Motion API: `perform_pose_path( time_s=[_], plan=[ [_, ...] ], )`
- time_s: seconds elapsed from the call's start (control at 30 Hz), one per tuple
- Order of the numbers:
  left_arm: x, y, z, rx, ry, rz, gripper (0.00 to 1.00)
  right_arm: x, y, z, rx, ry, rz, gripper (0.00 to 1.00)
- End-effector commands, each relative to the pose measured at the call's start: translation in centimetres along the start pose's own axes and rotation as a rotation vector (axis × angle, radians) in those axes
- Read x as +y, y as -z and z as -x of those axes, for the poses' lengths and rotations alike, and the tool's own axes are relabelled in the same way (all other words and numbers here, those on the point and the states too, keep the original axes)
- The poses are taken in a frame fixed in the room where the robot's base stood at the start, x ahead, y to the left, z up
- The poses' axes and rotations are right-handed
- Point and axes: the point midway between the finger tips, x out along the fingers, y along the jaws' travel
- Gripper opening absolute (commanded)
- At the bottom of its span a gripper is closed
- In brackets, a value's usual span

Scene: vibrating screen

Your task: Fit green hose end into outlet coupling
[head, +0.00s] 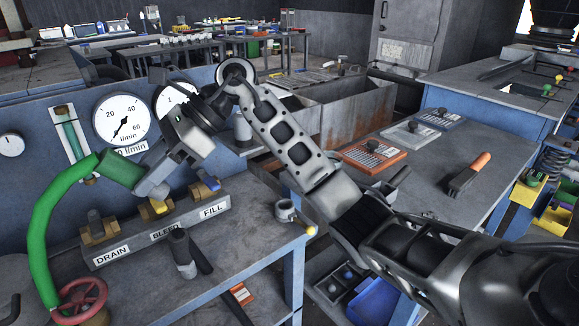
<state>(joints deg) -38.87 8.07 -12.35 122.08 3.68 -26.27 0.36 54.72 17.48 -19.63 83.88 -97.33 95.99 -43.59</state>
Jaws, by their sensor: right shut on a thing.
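The green hose (45,215) rises in an arc from the red handwheel area at the lower left. Its thicker green end (121,170) is in the jaws of my right gripper (146,180), in front of the blue panel and above the valve block. The gripper is shut on this end, which is raised off the bench. The hose end's mouth is partly hidden by the gripper. I cannot clearly pick out the outlet coupling; my right arm covers part of the panel. My left gripper is not in view.
The valve block (160,228), labelled DRAIN, BLEED and FILL, stands below the gripper. A red handwheel (82,297) is at the lower left. Gauges (121,120) line the panel.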

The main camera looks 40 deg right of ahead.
Motion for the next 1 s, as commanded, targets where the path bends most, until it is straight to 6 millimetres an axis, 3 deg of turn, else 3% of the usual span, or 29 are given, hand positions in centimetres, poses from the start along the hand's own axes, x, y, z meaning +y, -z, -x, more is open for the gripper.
perform_pose_path(
  time_s=[0.13, 0.23, 0.4, 0.5, 0.63, 0.8, 1.0],
  plan=[
    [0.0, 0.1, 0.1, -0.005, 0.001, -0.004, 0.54, -2.2, 1.4, 3.2, -0.179, 0.322, -0.192, 0.08],
    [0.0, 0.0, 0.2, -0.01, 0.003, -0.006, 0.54, -4.0, 4.0, 6.1, -0.304, 0.58, -0.3, 0.08],
    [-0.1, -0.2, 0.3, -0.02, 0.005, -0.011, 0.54, -5.8, 11.5, 11.0, -0.46, 0.977, -0.392, 0.08],
    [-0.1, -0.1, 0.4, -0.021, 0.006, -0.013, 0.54, -5.7, 16.1, 13.1, -0.508, 1.145, -0.406, 0.08],
    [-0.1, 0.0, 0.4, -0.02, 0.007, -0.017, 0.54, -4.9, 20.8, 14.9, -0.538, 1.294, -0.407, 0.08],
    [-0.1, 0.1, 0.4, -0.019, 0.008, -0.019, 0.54, -4.1, 23.7, 15.9, -0.555, 1.383, -0.399, 0.08],
    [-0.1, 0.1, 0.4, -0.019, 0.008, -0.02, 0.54, -4.0, 24.2, 16.1, -0.559, 1.401, -0.395, 0.08]
  ],
)
